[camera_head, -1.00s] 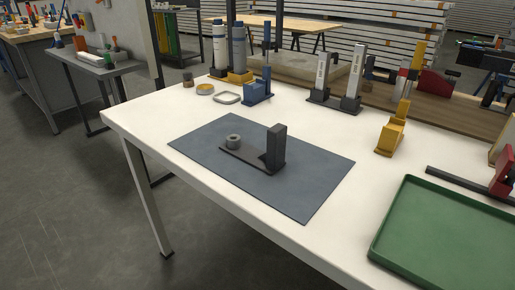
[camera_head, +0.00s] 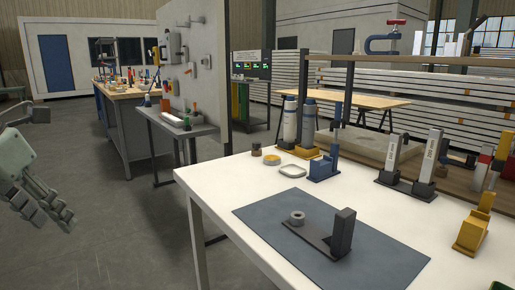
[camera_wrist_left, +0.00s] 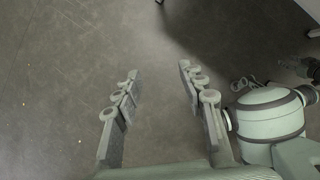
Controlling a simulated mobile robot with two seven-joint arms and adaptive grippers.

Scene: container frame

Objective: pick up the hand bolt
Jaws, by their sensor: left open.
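A dark grey fixture (camera_head: 318,239) lies on the blue-grey mat (camera_head: 385,262), with a flat base and an upright block at its right end. A small grey ring-shaped piece (camera_head: 297,217) sits at the base's left end. I cannot tell for certain which piece is the hand bolt. My left gripper (camera_head: 52,212) is at the far left, over the floor and well apart from the table. In the left wrist view its fingers (camera_wrist_left: 159,78) are spread and empty, with only floor between them. My right gripper is not identifiable.
The white table (camera_head: 215,200) has free surface around the mat. Behind it stand a blue fixture (camera_head: 324,165), two grey-white upright fixtures (camera_head: 424,163), a yellow fixture (camera_head: 472,232) and two bottles (camera_head: 290,120). A side table (camera_head: 175,124) stands farther back. Floor lies open at left.

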